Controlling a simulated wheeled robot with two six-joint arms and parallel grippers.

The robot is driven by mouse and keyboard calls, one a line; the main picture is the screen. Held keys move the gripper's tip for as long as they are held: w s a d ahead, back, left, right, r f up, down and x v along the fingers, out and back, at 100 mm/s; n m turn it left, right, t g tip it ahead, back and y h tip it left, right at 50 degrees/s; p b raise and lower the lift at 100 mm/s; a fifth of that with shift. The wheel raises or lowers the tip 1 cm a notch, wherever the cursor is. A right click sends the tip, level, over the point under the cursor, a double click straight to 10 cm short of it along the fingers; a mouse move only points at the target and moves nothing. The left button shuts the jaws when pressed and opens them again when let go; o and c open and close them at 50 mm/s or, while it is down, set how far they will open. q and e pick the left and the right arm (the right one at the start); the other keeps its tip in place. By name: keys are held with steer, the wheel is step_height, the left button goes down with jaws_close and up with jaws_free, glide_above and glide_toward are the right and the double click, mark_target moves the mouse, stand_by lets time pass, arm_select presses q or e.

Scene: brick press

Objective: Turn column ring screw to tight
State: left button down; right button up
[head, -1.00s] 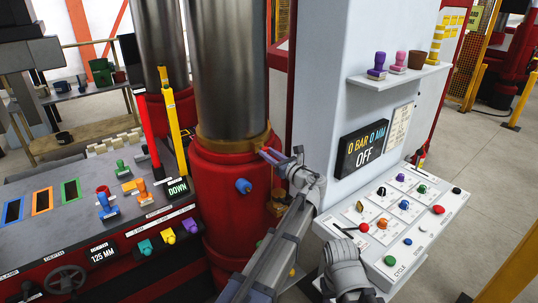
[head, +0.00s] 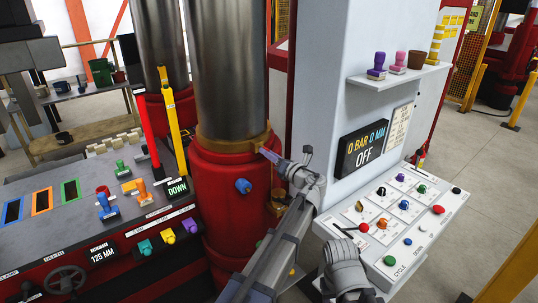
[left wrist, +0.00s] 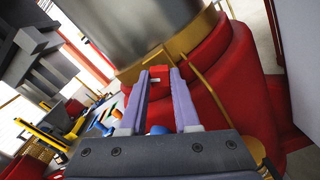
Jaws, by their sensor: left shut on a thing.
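The column ring (head: 226,143) is a brass band around the base of the big steel column, above a red housing. In the left wrist view the brass ring (left wrist: 190,42) runs across behind my fingers. My left gripper (head: 265,152) is at the ring's right side. In the left wrist view its two purple fingers (left wrist: 159,74) are closed on a small red screw head with a pale mark, the column ring screw (left wrist: 158,70). The fingers hide the screw in the head view.
A white control panel (head: 425,222) with coloured knobs stands right of my left arm, under a display reading OFF (head: 361,150). A blue knob (head: 243,186) sticks out of the red housing. A grey bench (head: 75,205) with stamps lies at left.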

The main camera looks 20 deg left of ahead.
arm_select(q)
steer(key=shift+s+f, duration=0.1)
steer(key=c, duration=0.6)
jaws_free()
steer(key=shift+c, duration=0.2)
steer(key=v, duration=0.7)
steer(key=shift+s+d, duration=0.2)
steer(key=shift+d, duration=0.15)
